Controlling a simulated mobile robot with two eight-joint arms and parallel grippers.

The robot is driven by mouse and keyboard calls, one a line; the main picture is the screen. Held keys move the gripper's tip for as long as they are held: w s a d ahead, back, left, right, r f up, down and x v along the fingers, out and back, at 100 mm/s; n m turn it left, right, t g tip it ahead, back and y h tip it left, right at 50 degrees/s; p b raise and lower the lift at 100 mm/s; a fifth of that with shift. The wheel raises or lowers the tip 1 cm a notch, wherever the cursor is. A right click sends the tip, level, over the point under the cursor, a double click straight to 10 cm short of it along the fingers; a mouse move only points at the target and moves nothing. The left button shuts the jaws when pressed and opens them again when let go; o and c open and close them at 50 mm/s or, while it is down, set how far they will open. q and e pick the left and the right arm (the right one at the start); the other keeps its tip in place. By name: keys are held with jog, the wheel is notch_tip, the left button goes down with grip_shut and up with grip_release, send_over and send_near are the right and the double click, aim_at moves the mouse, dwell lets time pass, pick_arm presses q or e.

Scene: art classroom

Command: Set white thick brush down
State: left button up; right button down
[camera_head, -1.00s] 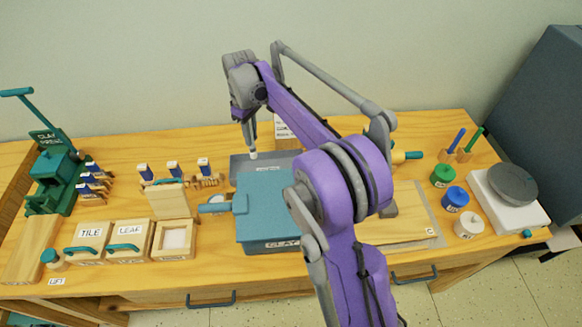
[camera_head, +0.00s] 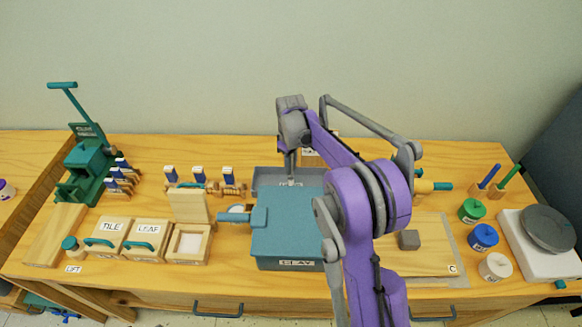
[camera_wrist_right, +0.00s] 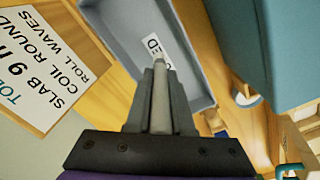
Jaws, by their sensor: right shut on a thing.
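My right gripper (camera_head: 290,168) is over the grey tray (camera_head: 261,184) behind the teal clay box. In the right wrist view, its fingers (camera_wrist_right: 160,95) are shut on the white thick brush (camera_wrist_right: 160,105). The brush's pale tip points into the tray (camera_wrist_right: 196,70) near a white label, partly covered, ending in "ED". In the head view only a small pale bit of the brush (camera_head: 291,182) shows. I cannot tell whether the tip touches the tray floor. My left gripper is not in view.
The teal clay box (camera_head: 285,226) stands in front of the tray. A lettered sign (camera_wrist_right: 45,65) stands beside the tray. Stamps (camera_head: 200,176) and wooden boxes (camera_head: 188,243) are to the left. A board with a grey block (camera_head: 409,240) and lidded jars (camera_head: 483,237) are to the right.

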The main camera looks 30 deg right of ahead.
jog(key=shift+f, duration=0.35)
jog(key=shift+f, duration=0.25)
jog(key=c, duration=0.8)
grip_release()
jog(key=shift+r, duration=0.1)
notch_tip(320, 180, up, 12)
jog(key=shift+r+p, duration=0.2)
jog(key=shift+p, duration=0.1)
